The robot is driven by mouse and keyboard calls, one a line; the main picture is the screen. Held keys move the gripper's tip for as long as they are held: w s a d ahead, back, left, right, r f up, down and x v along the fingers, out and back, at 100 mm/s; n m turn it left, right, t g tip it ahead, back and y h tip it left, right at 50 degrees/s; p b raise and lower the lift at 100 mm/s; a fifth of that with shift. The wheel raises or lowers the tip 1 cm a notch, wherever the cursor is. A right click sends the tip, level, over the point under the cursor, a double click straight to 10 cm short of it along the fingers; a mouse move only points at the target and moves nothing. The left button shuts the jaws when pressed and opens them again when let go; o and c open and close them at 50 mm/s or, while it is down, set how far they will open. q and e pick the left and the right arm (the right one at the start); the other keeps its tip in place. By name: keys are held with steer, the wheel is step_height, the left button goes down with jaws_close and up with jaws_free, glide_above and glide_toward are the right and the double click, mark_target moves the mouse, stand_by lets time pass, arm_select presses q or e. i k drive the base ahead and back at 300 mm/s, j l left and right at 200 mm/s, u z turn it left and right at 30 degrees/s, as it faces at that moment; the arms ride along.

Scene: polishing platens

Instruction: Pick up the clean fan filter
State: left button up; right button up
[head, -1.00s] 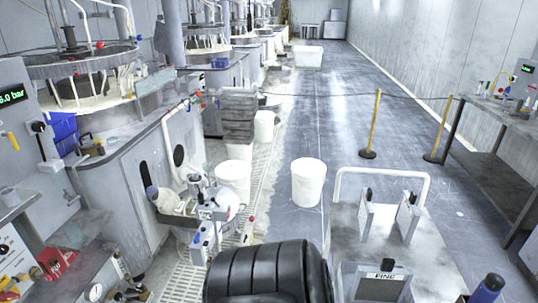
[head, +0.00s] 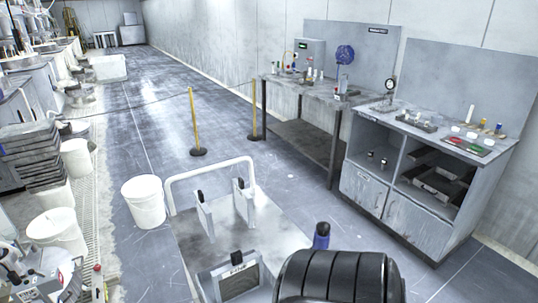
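I cannot make out a clean fan filter for certain in the head view. A blue round fan-like item (head: 345,55) stands upright on the back workbench (head: 345,100), at the upper right. Dark flat framed items (head: 438,183) lie on the open shelves of the grey cabinet (head: 385,213) at the right; they are too small to identify. Neither of my grippers can be recognised in this view, so I cannot tell what they hold.
A grey cart (head: 185,238) with a white rail stands in front, with upright holders on it. A white bucket (head: 143,203) stands left of it. Yellow posts (head: 194,125) with a rope cross the aisle. Clear floor (head: 300,215) lies between cart and cabinet.

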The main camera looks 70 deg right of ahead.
mark_target(204, 214)
steer(key=z, duration=1.65)
steer(key=i+j+z, duration=0.25)
steer(key=j, duration=0.2)
